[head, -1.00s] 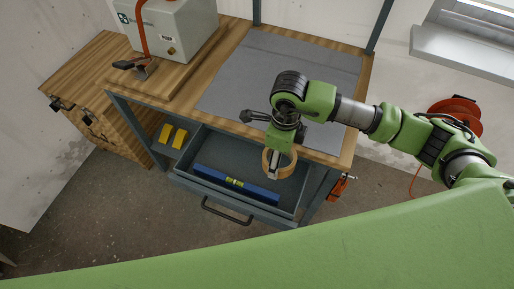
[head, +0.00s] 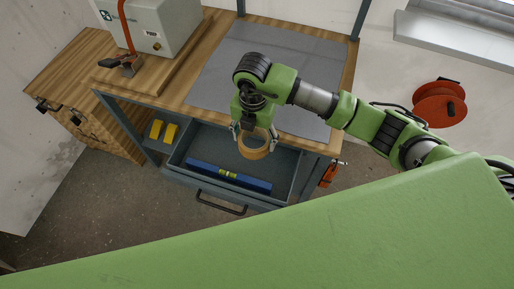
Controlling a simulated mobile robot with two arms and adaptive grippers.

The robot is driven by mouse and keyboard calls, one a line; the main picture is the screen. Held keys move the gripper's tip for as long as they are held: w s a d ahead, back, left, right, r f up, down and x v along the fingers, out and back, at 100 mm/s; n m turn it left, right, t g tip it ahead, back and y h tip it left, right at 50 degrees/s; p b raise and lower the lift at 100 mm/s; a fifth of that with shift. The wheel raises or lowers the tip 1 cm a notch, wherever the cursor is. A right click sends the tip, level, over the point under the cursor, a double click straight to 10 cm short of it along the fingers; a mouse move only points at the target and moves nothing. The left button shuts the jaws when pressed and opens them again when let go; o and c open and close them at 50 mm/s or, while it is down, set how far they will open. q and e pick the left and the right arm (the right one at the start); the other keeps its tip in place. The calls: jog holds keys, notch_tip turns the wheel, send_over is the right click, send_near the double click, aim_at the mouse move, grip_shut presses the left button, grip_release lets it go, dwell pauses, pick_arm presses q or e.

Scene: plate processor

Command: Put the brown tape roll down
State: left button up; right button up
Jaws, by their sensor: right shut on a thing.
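The brown tape roll (head: 256,153) is a tan ring in the head view, near the workbench's front edge and in front of the open drawer's back part. My right gripper (head: 253,137) points down and is shut on the tape roll. The roll appears held above the drawer (head: 284,160); how high it is I cannot tell. My left gripper does not show.
The open drawer holds a blue spirit level (head: 205,170) with a yellow-green middle. The workbench (head: 177,92) carries a grey mat (head: 215,75) and a grey box machine (head: 165,32). Yellow blocks (head: 163,131) lie on a shelf left of the drawer.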

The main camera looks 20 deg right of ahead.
notch_tip(320, 180, down, 13)
jog(key=b, duration=0.9)
jog(key=shift+f+b, duration=0.1)
jog(key=shift+b, duration=0.25)
jog(key=d, duration=0.4)
jog(key=shift+d, duration=0.15)
jog(key=shift+f+b, duration=0.45)
jog(key=shift+f, duration=0.15)
jog(key=shift+w+a, duration=0.1)
jog(key=shift+a, duration=0.1)
jog(key=o, duration=0.8)
jog(key=shift+f, duration=0.1)
jog(key=shift+c, duration=0.2)
jog(key=o, duration=0.4)
jog(key=shift+o, duration=0.2)
